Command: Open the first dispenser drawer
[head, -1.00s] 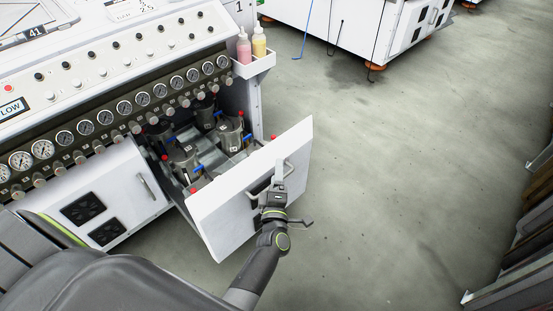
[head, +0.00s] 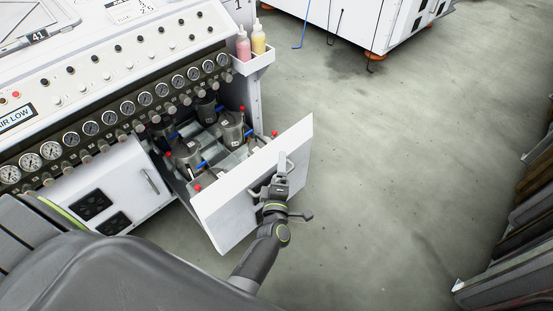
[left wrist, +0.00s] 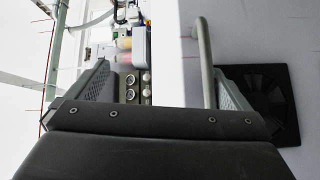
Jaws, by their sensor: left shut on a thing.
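The drawer (head: 255,185) under the gauge row stands pulled out, its white front panel well away from the cabinet. Several metal canisters (head: 230,128) with red knobs and blue fittings show inside it. My left gripper (head: 283,165) is shut on the drawer handle (head: 289,166) at the outer face of the panel. In the left wrist view the handle (left wrist: 205,62) runs between the fingers, close to the right one, with a black vent (left wrist: 265,100) beside it. Part of the handle is hidden by the gripper. My right gripper is not in view.
The white cabinet (head: 150,180) carries a row of gauges and knobs above the drawer. A pink bottle (head: 243,46) and a yellow bottle (head: 258,39) stand in a side holder. Open grey floor (head: 390,190) lies right of the drawer. Dark stacked items line the right edge.

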